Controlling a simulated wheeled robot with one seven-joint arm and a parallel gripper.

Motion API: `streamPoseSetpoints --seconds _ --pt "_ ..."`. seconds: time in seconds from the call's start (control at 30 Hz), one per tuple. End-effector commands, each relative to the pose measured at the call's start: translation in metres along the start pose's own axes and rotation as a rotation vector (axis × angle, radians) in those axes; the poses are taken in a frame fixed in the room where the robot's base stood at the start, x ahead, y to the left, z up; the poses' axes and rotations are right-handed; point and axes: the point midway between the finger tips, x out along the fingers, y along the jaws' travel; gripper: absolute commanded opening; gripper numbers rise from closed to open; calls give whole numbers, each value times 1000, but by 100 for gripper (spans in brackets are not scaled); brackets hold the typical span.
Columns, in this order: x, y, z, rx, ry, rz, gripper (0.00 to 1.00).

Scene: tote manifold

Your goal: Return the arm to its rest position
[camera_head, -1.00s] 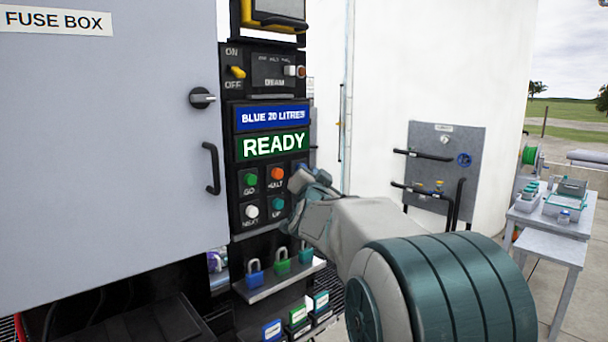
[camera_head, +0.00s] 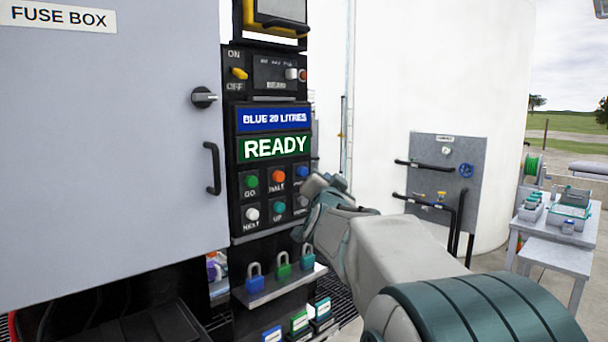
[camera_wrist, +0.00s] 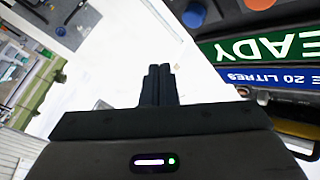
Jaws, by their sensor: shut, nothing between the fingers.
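My gripper (camera_wrist: 160,84) is shut and empty in the wrist view, its two dark fingers together. In the head view my gripper (camera_head: 312,190) is just right of the button panel (camera_head: 272,195), partly in front of its right edge. I cannot tell the exact gap, but no finger is seen pressing a button. The display above the buttons reads READY (camera_head: 275,147) and a blue sign (camera_head: 273,118) reads BLUE 20 LITRES. My arm reaches in from the lower right.
A grey fuse box door (camera_head: 110,150) fills the left. Padlocks (camera_head: 282,270) stand on a shelf below the buttons. A grey pipe panel (camera_head: 440,170) is on the white tank behind. A table (camera_head: 525,218) with trays stands at the far right.

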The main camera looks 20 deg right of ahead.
Motion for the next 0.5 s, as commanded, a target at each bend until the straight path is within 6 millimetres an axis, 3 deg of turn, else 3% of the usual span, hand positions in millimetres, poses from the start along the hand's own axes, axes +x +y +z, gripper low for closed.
streamPoseSetpoints --seconds 0.27,0.37,0.5 --pt "0 0 0 0 0 0 0" --pt "-19 -6 28 -47 -117 -5 0" --pt "-72 -6 88 -170 -389 -6 0"
